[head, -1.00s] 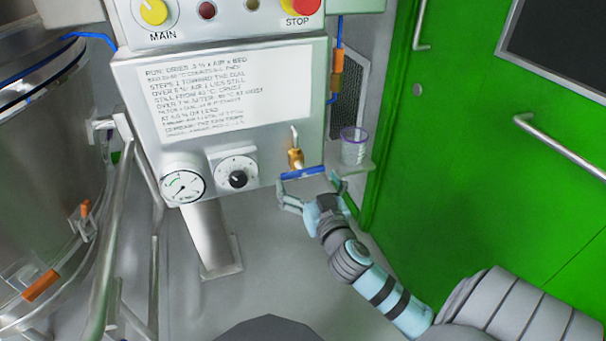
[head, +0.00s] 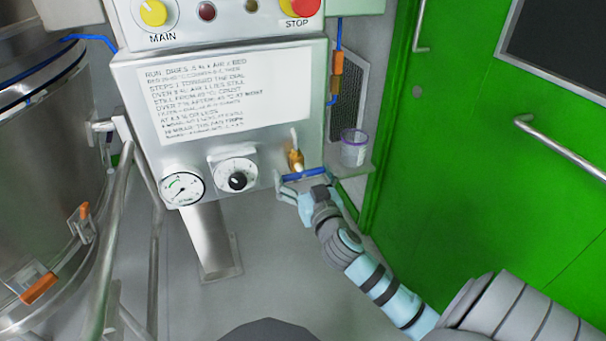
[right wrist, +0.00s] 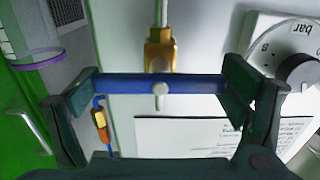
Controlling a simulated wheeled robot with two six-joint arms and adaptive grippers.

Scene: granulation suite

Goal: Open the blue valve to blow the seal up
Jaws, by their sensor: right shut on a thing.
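The blue valve handle (head: 305,173) is a flat bar lying crosswise below a brass valve body (head: 295,158) at the lower right of the control panel. In the right wrist view the blue handle (right wrist: 190,84) spans between my two fingers, with the brass body (right wrist: 159,52) behind it. My right gripper (head: 303,184) is shut on the handle, one finger at each end of the bar. It also shows in the right wrist view (right wrist: 158,92). My left gripper is not in view.
A pressure gauge (head: 183,188) and a black-knobbed dial (head: 236,180) sit left of the valve. A clear cup with a purple rim (head: 354,150) stands on a small shelf close to the right. A steel vessel (head: 45,190) is at left, a green door (head: 480,160) at right.

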